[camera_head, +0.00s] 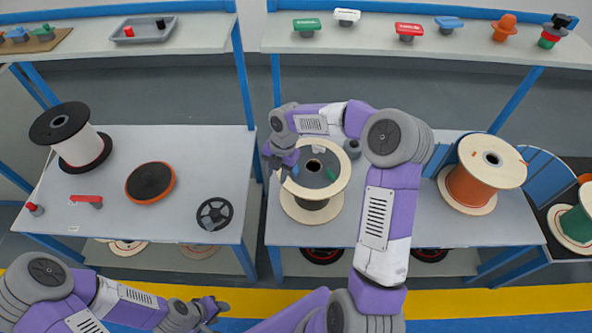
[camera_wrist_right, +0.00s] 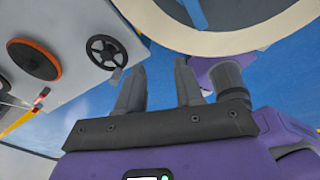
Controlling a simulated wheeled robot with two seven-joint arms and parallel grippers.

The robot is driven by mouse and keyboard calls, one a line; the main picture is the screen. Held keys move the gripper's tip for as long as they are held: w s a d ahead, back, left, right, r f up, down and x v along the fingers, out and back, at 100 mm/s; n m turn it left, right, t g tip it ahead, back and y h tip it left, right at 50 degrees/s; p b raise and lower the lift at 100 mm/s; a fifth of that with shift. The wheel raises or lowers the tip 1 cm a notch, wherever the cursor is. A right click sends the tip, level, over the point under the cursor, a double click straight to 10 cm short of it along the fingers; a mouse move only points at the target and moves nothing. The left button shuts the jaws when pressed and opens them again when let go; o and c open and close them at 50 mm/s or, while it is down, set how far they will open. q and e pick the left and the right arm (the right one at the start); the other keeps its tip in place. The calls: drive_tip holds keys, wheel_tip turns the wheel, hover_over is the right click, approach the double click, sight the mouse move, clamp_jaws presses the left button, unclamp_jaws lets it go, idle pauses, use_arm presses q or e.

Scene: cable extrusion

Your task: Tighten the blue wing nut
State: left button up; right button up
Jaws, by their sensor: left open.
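A blue wing nut (camera_head: 448,23) stands on the right upper shelf, right of a red one. A smaller blue piece also shows on the brown board at the far left of the shelf. My right gripper (camera_head: 279,168) hangs beside the left edge of a spool with a pale wooden flange (camera_head: 341,186). In the right wrist view its two fingers (camera_wrist_right: 158,75) are apart with nothing between them. The flange (camera_wrist_right: 235,42) is beyond them at the upper right. My left gripper (camera_head: 216,306) is open and empty, low in front of the tables.
The left table (camera_head: 110,215) holds a black-and-white spool (camera_head: 82,148), an orange-rimmed disc (camera_head: 150,183) and a black handwheel (camera_head: 214,214). An orange spool (camera_head: 470,186) stands on the right table. Green, white and red wing nuts share the shelf (camera_head: 360,35). A gap separates the tables.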

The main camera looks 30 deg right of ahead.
sight(296, 170)
drive_tip(key=d+r+n, duration=0.1)
drive_tip(key=d+r, duration=0.1)
drive_tip(key=d+r+n+h+b, duration=0.1)
drive_tip(key=d+r+n, duration=0.1)
drive_tip(key=d+r+n+h, duration=0.1)
drive_tip(key=d, duration=0.1)
drive_tip(key=shift+w+d+r+n, duration=0.3)
drive_tip(key=shift+r, duration=0.1)
drive_tip(key=shift+d+f+b, duration=0.1)
drive_tip(key=shift+f+b, duration=0.1)
drive_tip(key=shift+b, duration=0.1)
wheel_tip(296, 170, down, 7)
drive_tip(key=shift+r+b, duration=0.1)
drive_tip(key=shift+b, duration=1)
drive_tip(key=shift+c, duration=0.4)
clamp_jaws()
